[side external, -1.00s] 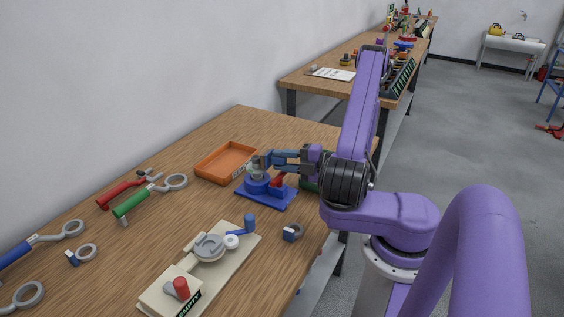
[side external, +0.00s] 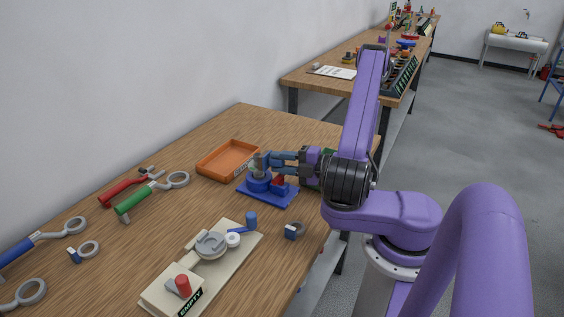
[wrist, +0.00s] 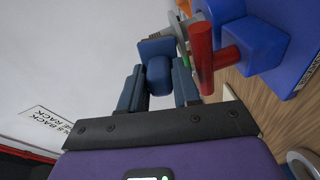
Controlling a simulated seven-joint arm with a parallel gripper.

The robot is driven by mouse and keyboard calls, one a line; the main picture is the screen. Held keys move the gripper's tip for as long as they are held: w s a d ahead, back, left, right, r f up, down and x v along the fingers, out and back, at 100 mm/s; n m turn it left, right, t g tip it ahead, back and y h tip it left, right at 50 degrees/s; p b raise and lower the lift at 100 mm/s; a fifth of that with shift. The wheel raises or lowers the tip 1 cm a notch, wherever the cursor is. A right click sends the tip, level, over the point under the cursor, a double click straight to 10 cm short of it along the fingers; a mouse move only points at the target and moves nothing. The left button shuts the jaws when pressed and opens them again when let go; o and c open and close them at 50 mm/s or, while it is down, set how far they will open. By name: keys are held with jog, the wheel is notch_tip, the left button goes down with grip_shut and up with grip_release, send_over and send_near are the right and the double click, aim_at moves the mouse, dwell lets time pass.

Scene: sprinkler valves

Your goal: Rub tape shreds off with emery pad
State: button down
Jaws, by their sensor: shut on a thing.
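My gripper (wrist: 158,84) is shut on a dark blue block with a rounded grip (wrist: 157,52), which looks like the emery pad. In the side view my gripper (side external: 272,160) is level with the upper part of a grey valve piece (side external: 260,163). That piece stands upright in a blue holder (side external: 282,199) with a red lever (side external: 278,181). In the wrist view the pad's far end is close to a grey threaded part (wrist: 181,32) with a small green patch; I cannot tell if they touch. The red lever (wrist: 203,60) is just right of my fingers. Tape shreds are too small to make out.
An orange tray (side external: 228,160) lies behind the holder. Red (side external: 121,192), green (side external: 140,199) and blue (side external: 22,250) handled wrenches lie at left.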

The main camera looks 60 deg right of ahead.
jog(key=shift+d, duration=0.1)
jog(key=shift+d, duration=1)
jog(key=shift+a, duration=1.1)
jog(key=shift+d, duration=0.15)
jog(key=shift+d, duration=0.95)
jog(key=shift+a, duration=0.1)
jog(key=shift+a, duration=1)
